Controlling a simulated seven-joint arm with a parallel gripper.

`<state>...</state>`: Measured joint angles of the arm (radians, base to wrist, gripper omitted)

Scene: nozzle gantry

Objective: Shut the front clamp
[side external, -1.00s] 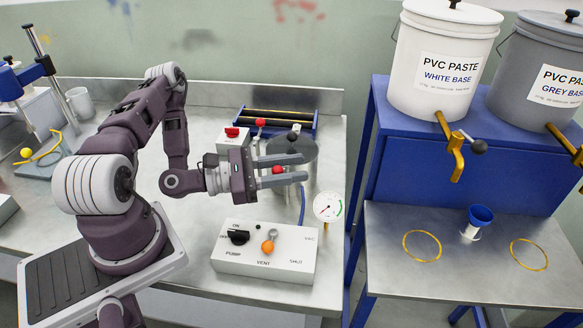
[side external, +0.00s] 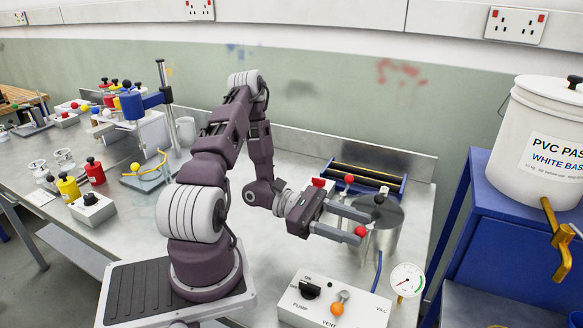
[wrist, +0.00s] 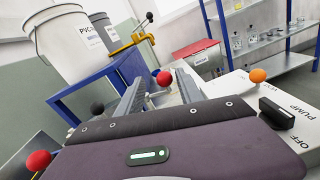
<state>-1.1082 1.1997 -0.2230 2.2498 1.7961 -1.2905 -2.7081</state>
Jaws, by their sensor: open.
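The metal pot (side external: 386,238) stands on the bench with a round lid and a black knob (side external: 379,199) on top. The front clamp's red ball (side external: 360,231) is at the pot's near side; it also shows in the wrist view (wrist: 163,79). My gripper (side external: 366,228) is open beside the pot, its fingers pointing right. The red ball shows between the two fingers near their tips, and I cannot tell whether either finger touches it. The rest of the front clamp is mostly hidden. A second red ball (side external: 349,179) is at the back.
A white pump box (side external: 335,300) with a black switch and an orange-knobbed lever stands in front of the pot. A gauge (side external: 407,280) is at right. A blue roller frame (side external: 366,180) lies behind. A blue stand (side external: 500,235) carries a paste bucket.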

